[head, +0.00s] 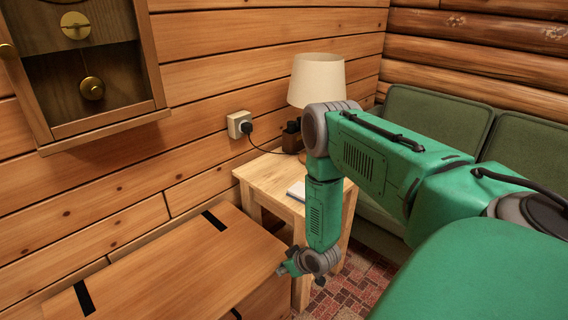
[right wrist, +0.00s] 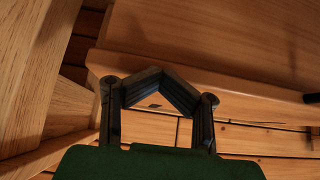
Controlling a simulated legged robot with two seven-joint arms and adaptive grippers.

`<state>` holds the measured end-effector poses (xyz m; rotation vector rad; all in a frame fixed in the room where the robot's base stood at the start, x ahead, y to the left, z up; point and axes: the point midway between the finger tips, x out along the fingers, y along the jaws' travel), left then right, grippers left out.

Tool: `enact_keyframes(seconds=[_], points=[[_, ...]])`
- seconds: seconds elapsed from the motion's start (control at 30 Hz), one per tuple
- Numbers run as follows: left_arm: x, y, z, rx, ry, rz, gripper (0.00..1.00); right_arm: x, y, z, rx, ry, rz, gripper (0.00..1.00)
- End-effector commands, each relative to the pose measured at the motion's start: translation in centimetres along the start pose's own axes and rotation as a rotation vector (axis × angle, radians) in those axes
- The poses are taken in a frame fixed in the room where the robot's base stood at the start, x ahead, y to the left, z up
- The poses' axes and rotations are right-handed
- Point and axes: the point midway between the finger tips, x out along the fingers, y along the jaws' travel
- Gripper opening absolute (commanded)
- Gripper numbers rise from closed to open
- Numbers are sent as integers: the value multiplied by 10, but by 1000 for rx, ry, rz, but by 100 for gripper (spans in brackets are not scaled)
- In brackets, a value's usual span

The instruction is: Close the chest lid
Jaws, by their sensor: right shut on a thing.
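The wooden chest's lid (head: 150,262) fills the lower left of the head view, with black straps across it. It looks to lie flat, or nearly flat, over the chest body (head: 265,301); whether a gap is left under it cannot be told. My right gripper (head: 289,269) is at the lid's right edge, low beside the chest. In the right wrist view the fingers of the gripper (right wrist: 153,74) come together at the edge of the lid (right wrist: 215,82), shut on it as far as I can see. My left gripper is out of view.
A small wooden side table (head: 270,175) stands just behind my right forearm, with a lamp (head: 317,80) on it. A green sofa (head: 440,115) is at the back right. A wall clock case (head: 85,75) hangs above the chest. A patterned rug (head: 345,290) covers the floor.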

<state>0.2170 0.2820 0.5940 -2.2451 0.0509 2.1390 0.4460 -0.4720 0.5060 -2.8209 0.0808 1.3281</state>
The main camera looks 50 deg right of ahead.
Motion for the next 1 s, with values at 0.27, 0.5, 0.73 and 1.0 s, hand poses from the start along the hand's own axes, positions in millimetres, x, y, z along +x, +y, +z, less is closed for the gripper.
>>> enact_keyframes(seconds=[0.27,0.5,0.73,1.0], points=[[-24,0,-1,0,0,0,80,-27,-6,4,0,-8,-5,0],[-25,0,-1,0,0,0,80,-43,-7,48,-2,-3,-3,0],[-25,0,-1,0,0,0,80,-50,-7,66,-2,1,-5,0],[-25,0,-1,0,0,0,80,-50,-8,67,0,0,-8,0]])
